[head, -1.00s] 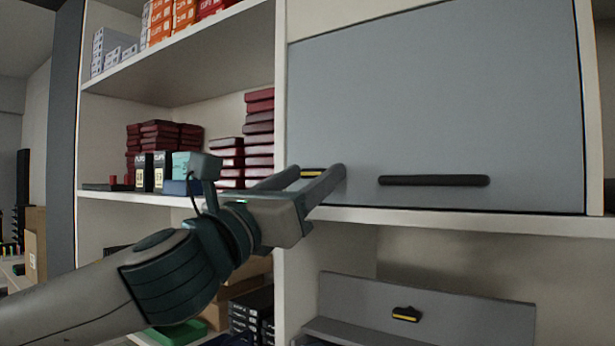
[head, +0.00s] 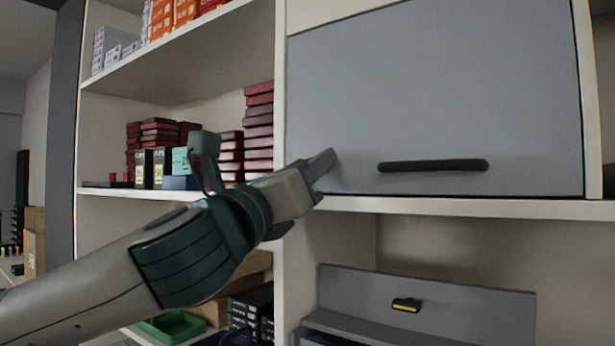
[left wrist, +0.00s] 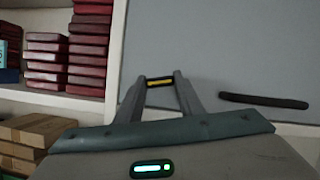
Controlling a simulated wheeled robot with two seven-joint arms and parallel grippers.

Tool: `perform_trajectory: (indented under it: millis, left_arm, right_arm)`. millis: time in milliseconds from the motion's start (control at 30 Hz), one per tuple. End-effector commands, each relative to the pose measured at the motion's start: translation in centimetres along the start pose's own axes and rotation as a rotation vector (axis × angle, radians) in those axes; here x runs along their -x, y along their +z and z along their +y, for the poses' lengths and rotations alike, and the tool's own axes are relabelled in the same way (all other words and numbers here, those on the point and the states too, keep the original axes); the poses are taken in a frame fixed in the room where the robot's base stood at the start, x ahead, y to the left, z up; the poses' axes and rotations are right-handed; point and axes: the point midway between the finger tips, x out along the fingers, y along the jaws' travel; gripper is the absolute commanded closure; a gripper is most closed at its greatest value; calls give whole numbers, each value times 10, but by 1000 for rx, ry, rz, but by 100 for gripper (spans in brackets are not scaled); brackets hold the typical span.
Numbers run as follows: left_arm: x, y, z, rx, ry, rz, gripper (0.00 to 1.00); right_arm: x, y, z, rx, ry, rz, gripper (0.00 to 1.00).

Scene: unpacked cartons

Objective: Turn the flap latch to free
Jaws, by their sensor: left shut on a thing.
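The grey flap (head: 440,90) is closed across the upper right compartment, with a dark bar handle (head: 432,165) near its lower edge. The flap latch, small and black with a yellow stripe, shows in the left wrist view (left wrist: 159,82) at the flap's lower left. It lies between the fingertips of my left gripper (left wrist: 160,80), which is shut on it. In the head view my left gripper (head: 325,162) reaches the flap's lower left corner and hides the latch. My right gripper is in neither view.
Left of the flap is an open shelf (head: 110,192) with stacks of dark red boxes (head: 258,130). Below the flap, a grey panel (head: 460,315) carries another black and yellow piece (head: 406,305). The space between that panel and the shelf above is clear.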

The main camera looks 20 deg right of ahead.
Motion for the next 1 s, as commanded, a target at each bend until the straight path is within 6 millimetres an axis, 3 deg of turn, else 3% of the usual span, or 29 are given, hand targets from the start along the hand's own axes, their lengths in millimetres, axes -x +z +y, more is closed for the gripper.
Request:
perform_trajectory:
  millis: [300, 567, 1000]
  left_arm:
    - [1, -3, -2, 268, 110, -1, 88]
    - [0, -1, -4, 497, 205, -1, 88]
    - [-1, 1, -6, 884, 366, 0, 88]
  right_arm:
    - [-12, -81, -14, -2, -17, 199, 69]
    - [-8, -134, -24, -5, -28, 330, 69]
    - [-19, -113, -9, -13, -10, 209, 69]
